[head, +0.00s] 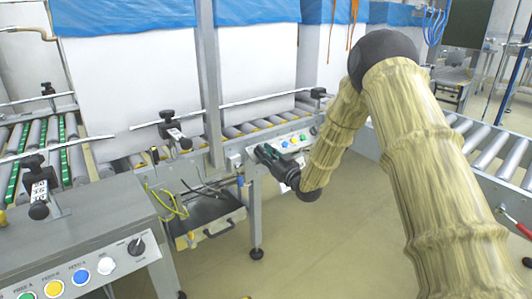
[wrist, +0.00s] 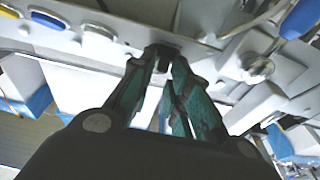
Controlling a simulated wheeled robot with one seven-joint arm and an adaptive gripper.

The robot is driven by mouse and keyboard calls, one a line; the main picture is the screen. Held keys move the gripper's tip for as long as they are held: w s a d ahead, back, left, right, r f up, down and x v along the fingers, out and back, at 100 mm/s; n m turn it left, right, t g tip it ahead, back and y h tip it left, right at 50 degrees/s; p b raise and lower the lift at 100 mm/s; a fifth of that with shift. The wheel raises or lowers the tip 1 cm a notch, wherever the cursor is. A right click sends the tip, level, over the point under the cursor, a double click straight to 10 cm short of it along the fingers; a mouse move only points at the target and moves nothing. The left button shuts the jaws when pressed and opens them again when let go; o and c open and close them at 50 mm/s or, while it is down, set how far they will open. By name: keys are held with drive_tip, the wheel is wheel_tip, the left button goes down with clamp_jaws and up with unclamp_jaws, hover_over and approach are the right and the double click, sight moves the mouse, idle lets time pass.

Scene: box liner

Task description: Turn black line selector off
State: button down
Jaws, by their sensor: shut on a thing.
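My gripper (head: 265,154) reaches the grey control panel (head: 317,128) on the conveyor frame in the middle of the head view. In the wrist view, its fingertips (wrist: 164,58) are closed around a small black selector knob (wrist: 166,46) on the panel face. The fingers hide most of this knob, so its turned position cannot be read. In the head view, the gripper hides the knob. Another black selector (head: 136,246) sits on the nearer grey panel at the lower left, apart from the gripper.
Beside the gripped knob are a white button (wrist: 99,32) and a blue button (wrist: 48,20). The nearer panel carries blue (head: 81,277), yellow (head: 54,288) and white (head: 106,265) buttons. Roller conveyors (head: 492,153) stand at the right. Floor (head: 325,235) below my arm is clear.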

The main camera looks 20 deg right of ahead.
drive_tip(key=shift+w+r, duration=0.15)
drive_tip(key=shift+r, duration=0.15)
drive_tip(key=c, duration=1.6)
unclamp_jaws()
drive_tip(key=shift+c, duration=0.2)
drive_tip(key=shift+o, duration=0.6)
drive_tip(key=shift+f, duration=0.2)
drive_tip(key=v, duration=1.2)
